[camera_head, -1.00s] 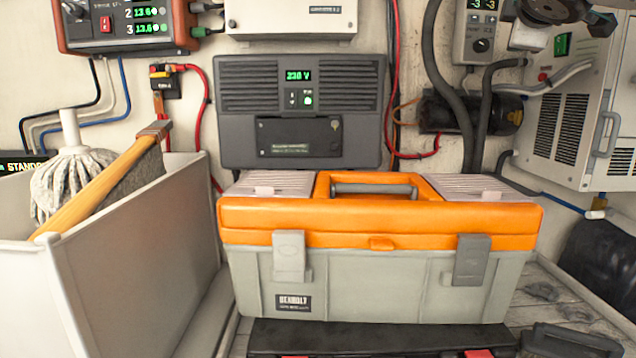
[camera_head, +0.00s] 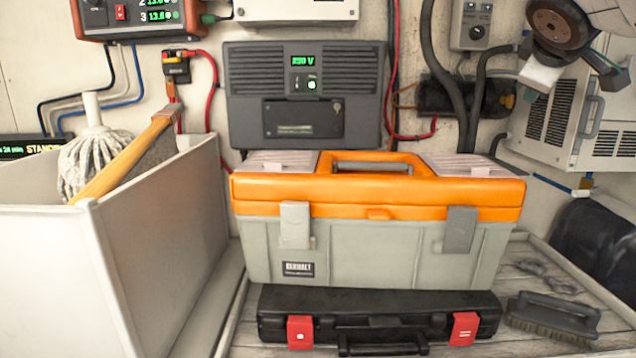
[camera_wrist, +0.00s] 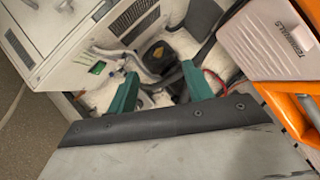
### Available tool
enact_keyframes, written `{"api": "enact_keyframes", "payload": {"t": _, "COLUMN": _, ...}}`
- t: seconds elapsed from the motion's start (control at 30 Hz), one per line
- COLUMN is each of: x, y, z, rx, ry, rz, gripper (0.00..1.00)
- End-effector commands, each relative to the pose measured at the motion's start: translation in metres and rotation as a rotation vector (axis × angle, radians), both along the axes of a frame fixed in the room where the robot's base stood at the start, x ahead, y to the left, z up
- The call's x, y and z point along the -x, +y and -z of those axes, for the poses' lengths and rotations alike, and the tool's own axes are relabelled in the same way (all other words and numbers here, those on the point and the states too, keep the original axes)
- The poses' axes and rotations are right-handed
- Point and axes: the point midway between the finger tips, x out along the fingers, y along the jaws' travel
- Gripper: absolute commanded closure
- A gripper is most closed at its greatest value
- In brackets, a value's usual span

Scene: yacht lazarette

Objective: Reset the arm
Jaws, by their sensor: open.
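My gripper (camera_wrist: 160,86) shows in the wrist view as two green fingers standing well apart, with nothing between them. Beyond the fingers are dark hoses and pale wall. The orange and grey toolbox (camera_head: 377,250) stands in the middle of the head view, apart from my arm. Its orange lid (camera_wrist: 262,70) shows at the right of the wrist view.
A black case with red latches (camera_head: 378,318) lies before the toolbox. A brush (camera_head: 552,316) lies to its right. A pale bin (camera_head: 165,260) with a mop (camera_head: 92,160) stands at left. The white vented unit (camera_head: 560,125) and hoses (camera_head: 462,90) are on the wall.

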Motion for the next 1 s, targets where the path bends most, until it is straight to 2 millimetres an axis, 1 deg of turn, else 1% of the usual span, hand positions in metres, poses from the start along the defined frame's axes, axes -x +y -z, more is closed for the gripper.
{"api": "enact_keyframes", "payload": {"t": 0.03, "x": 0.009, "y": 0.001, "z": 0.017, "rx": -0.048, "ry": 0.027, "rz": 0.025, "gripper": 0.49}}
{"api": "enact_keyframes", "payload": {"t": 0.07, "x": 0.014, "y": 0.001, "z": 0.028, "rx": -0.079, "ry": 0.046, "rz": 0.042, "gripper": 0.49}}
{"api": "enact_keyframes", "payload": {"t": 0.17, "x": 0.039, "y": 0.006, "z": 0.070, "rx": -0.202, "ry": 0.119, "rz": 0.109, "gripper": 0.49}}
{"api": "enact_keyframes", "payload": {"t": 0.2, "x": 0.053, "y": 0.009, "z": 0.090, "rx": -0.258, "ry": 0.156, "rz": 0.140, "gripper": 0.49}}
{"api": "enact_keyframes", "payload": {"t": 0.27, "x": 0.077, "y": 0.017, "z": 0.123, "rx": -0.353, "ry": 0.220, "rz": 0.194, "gripper": 0.49}}
{"api": "enact_keyframes", "payload": {"t": 0.3, "x": 0.096, "y": 0.023, "z": 0.146, "rx": -0.419, "ry": 0.268, "rz": 0.234, "gripper": 0.49}}
{"api": "enact_keyframes", "payload": {"t": 0.37, "x": 0.127, "y": 0.035, "z": 0.180, "rx": -0.516, "ry": 0.344, "rz": 0.293, "gripper": 0.49}}
{"api": "enact_keyframes", "payload": {"t": 0.4, "x": 0.147, "y": 0.044, "z": 0.201, "rx": -0.578, "ry": 0.394, "rz": 0.330, "gripper": 0.49}}
{"api": "enact_keyframes", "payload": {"t": 0.47, "x": 0.179, "y": 0.058, "z": 0.230, "rx": -0.667, "ry": 0.469, "rz": 0.384, "gripper": 0.49}}
{"api": "enact_keyframes", "payload": {"t": 0.5, "x": 0.199, "y": 0.068, "z": 0.247, "rx": -0.718, "ry": 0.518, "rz": 0.414, "gripper": 0.49}}
{"api": "enact_keyframes", "payload": {"t": 0.6, "x": 0.244, "y": 0.091, "z": 0.282, "rx": -0.828, "ry": 0.625, "rz": 0.476, "gripper": 0.49}}
{"api": "enact_keyframes", "payload": {"t": 0.7, "x": 0.278, "y": 0.108, "z": 0.306, "rx": -0.902, "ry": 0.694, "rz": 0.502, "gripper": 0.49}}
{"api": "enact_keyframes", "payload": {"t": 0.73, "x": 0.285, "y": 0.112, "z": 0.311, "rx": -0.916, "ry": 0.703, "rz": 0.503, "gripper": 0.49}}
{"api": "enact_keyframes", "payload": {"t": 0.8, "x": 0.291, "y": 0.115, "z": 0.315, "rx": -0.925, "ry": 0.699, "rz": 0.495, "gripper": 0.49}}
{"api": "enact_keyframes", "payload": {"t": 1.0, "x": 0.291, "y": 0.115, "z": 0.311, "rx": -0.924, "ry": 0.683, "rz": 0.483, "gripper": 0.49}}
